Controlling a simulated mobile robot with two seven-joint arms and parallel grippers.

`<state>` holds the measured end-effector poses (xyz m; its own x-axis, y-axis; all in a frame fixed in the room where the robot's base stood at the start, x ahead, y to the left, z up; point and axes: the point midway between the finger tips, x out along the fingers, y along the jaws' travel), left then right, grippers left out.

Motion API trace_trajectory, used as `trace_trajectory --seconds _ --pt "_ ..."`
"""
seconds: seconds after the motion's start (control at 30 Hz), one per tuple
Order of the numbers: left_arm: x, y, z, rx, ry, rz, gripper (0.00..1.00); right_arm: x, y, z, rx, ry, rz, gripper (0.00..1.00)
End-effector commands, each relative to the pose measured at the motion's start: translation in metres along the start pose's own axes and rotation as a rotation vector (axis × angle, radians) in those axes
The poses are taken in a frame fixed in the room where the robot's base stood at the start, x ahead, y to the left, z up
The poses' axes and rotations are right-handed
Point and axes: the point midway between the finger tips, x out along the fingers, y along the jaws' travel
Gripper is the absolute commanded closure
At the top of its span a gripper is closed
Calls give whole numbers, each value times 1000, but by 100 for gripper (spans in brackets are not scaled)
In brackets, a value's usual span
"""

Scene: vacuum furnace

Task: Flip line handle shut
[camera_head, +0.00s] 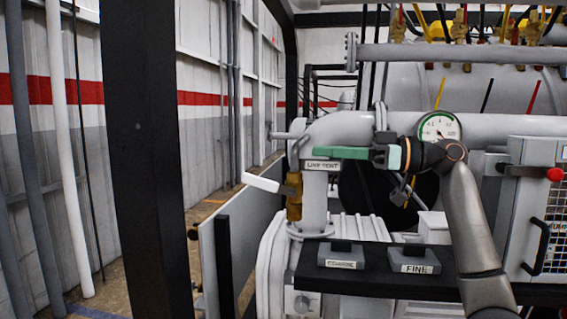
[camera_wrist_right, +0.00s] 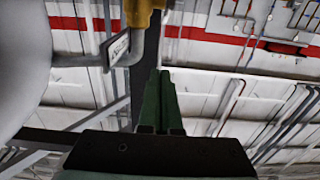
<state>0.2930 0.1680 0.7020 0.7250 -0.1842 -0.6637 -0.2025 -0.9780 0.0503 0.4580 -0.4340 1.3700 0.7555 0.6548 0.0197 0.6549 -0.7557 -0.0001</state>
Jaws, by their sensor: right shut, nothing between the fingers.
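The line handle (camera_head: 262,183) is a white lever sticking out to the left from a brass valve (camera_head: 294,196) on the grey vertical pipe. A small plate (camera_head: 322,165) whose text begins "LINE" sits on the pipe. My right gripper (camera_head: 318,152) has green fingers, closed together and empty. It points left just above the plate, to the right of the valve and apart from the handle. In the right wrist view the shut fingers (camera_wrist_right: 160,75) show below part of the brass valve (camera_wrist_right: 141,12); the handle cannot be made out there. My left gripper is not in view.
A pressure gauge (camera_head: 439,127) stands behind my right wrist. A black shelf (camera_head: 450,284) with two labelled blocks, one marked "FINE" (camera_head: 414,261), lies below. A dark post (camera_head: 147,150) rises at left. There is open space left of the handle.

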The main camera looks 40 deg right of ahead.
Motion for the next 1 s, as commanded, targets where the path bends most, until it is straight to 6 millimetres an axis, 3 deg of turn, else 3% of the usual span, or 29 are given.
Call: trace_trajectory --seconds 0.13,0.47,0.5,0.7,1.0 --pt "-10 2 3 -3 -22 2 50 23 -1 -2 0 -2 -4 100" --pt "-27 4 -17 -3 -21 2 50 95 -1 -3 1 -2 -4 100" --pt "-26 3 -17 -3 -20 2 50 100 -1 5 3 -6 -3 100" --pt "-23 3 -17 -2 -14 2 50 103 0 31 4 -5 -1 100" --pt "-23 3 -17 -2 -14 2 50 105 0 41 1 -3 -1 100"
